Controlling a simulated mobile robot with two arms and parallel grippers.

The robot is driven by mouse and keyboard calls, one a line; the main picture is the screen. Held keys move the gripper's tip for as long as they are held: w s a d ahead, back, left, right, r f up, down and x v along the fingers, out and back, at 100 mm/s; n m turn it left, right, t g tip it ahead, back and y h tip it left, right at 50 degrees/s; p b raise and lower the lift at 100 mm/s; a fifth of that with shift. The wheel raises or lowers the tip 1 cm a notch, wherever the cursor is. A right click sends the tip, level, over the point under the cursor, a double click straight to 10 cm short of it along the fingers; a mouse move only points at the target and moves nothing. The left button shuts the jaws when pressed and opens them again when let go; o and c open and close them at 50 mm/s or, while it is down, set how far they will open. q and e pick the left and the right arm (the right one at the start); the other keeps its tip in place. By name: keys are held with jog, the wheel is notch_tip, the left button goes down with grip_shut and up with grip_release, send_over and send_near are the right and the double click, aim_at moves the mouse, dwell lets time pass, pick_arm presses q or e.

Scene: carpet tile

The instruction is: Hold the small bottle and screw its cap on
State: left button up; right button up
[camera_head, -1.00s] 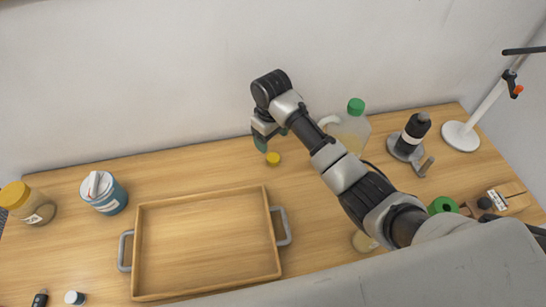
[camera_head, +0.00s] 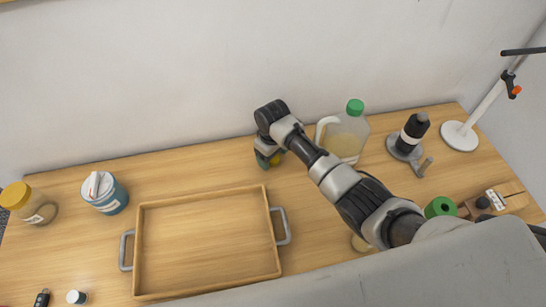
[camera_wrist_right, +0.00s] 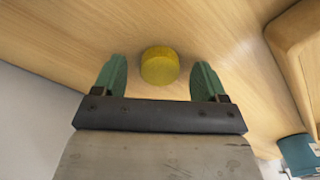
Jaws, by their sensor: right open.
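A small round yellow cap (camera_head: 276,160) lies on the table near the wall, mostly hidden by my right gripper in the head view. In the right wrist view the cap (camera_wrist_right: 160,66) sits between the two green fingers, with a gap on each side. My right gripper (camera_head: 267,161) is open around the cap and holds nothing. A small pale container (camera_head: 361,243), perhaps the small bottle, shows only partly beside my right forearm; the arm and the grey part in front hide the rest. My left gripper is not in view.
A wooden tray (camera_head: 138,235) with grey handles stands empty at centre left. A green-capped jug (camera_head: 345,138) is behind my right arm. A yellow-lidded jar (camera_head: 28,205) and blue tub (camera_head: 105,194) are left.

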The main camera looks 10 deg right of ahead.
jog(key=shift+f, duration=0.2)
jog(key=shift+c, duration=0.5)
jog(key=c, duration=0.9)
notch_tip(320, 180, up, 10)
